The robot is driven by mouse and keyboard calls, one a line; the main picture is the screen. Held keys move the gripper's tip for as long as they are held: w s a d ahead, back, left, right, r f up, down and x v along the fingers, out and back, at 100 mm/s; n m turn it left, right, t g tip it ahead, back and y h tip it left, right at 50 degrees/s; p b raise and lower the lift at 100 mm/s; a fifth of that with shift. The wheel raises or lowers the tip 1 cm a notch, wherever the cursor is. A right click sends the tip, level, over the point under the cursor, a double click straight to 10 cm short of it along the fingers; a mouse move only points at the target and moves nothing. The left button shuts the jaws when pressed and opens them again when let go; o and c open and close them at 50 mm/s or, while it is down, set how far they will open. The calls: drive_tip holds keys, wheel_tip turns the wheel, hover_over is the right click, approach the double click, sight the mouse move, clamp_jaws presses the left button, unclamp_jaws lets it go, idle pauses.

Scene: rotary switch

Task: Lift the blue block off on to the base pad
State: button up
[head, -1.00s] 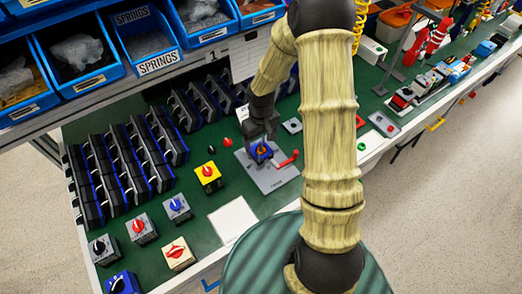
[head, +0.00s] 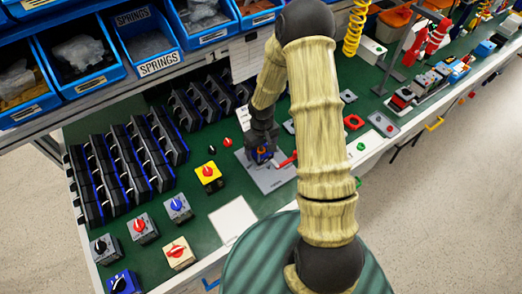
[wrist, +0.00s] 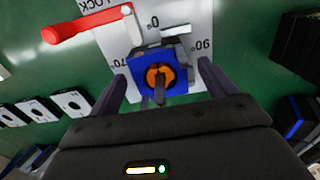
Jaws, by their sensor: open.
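The blue block (wrist: 150,76), with an orange and dark round knob on its face, sits on a grey plate (wrist: 196,16) marked with degree figures in the wrist view. It also shows small in the head view (head: 263,154), partly hidden by my gripper (head: 265,142). In the wrist view my gripper (wrist: 161,84) is open, with one finger on each side of the block and gaps visible. A red lever (wrist: 84,25) on the plate lies beside the block. A white square pad (head: 233,220) lies on the green bench, nearer than the plate; it may be the base pad.
A yellow switch (head: 208,176) with a red knob stands left of the plate, and several grey and blue switches are nearer. Rows of black modules (head: 125,165) fill the left. Blue bins (head: 150,40) hang behind. The white pad is bare.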

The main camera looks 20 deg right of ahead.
drive_tip(key=c, duration=1.2)
drive_tip(key=shift+r, duration=0.15)
wheel_tip(320, 180, up, 10)
drive_tip(key=shift+f, duration=0.1)
drive_tip(key=shift+r+p, duration=3.6)
drive_tip(key=shift+r, duration=0.65)
